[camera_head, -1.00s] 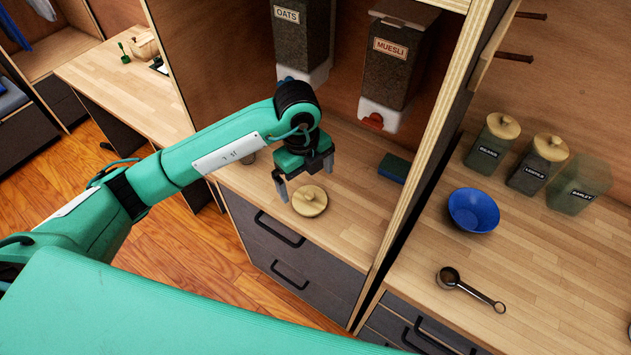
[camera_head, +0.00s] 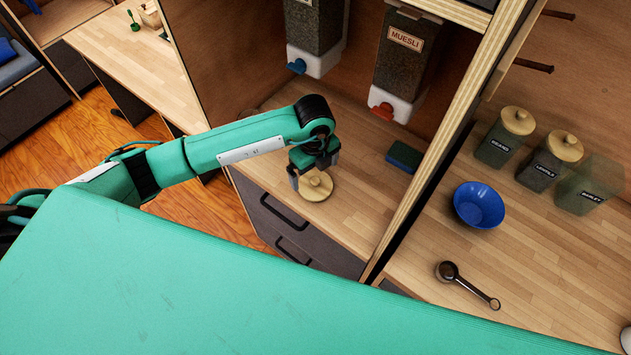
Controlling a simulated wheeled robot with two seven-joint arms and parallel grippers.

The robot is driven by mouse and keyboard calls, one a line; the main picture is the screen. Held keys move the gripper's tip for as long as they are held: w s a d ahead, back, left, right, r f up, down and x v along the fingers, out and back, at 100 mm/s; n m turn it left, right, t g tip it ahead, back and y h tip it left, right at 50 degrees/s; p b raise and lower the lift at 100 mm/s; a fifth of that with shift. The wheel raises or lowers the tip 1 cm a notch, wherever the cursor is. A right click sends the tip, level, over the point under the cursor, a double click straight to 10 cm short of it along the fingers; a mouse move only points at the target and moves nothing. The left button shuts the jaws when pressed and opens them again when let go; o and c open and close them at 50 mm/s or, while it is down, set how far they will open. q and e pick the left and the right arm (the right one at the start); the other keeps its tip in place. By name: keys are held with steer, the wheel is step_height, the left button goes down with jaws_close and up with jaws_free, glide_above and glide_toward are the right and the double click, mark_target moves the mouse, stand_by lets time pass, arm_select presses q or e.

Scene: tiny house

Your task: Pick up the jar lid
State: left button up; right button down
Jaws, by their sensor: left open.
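The jar lid (camera_head: 318,188) is a round, light wooden disc with a small knob. It lies on the wooden counter (camera_head: 345,215) inside the left bay, near its front edge. My left gripper (camera_head: 315,172) is open just above and behind the lid, with its fingers pointing down. One dark finger overlaps the lid's left edge in the picture; I cannot tell whether it touches. An open jar labelled Barley (camera_head: 589,184), without a lid, stands on the right counter. My right gripper is not in view.
Oats and muesli dispensers (camera_head: 405,60) hang above the counter. A green-blue sponge (camera_head: 403,156) lies right of the lid. A wooden upright panel (camera_head: 440,150) divides the bays. Right of it are a blue bowl (camera_head: 479,205), a measuring scoop (camera_head: 462,282) and two lidded jars (camera_head: 504,145).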

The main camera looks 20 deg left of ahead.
mark_target(315, 179)
arm_select(q)
steer(key=f, duration=0.1)
steer(key=f+p, duration=0.2)
steer(key=shift+s+d, duration=0.1)
steer(key=shift+s, duration=0.15)
steer(key=shift+f, duration=0.65)
steer(key=c, duration=0.8)
steer(key=shift+c, duration=0.2)
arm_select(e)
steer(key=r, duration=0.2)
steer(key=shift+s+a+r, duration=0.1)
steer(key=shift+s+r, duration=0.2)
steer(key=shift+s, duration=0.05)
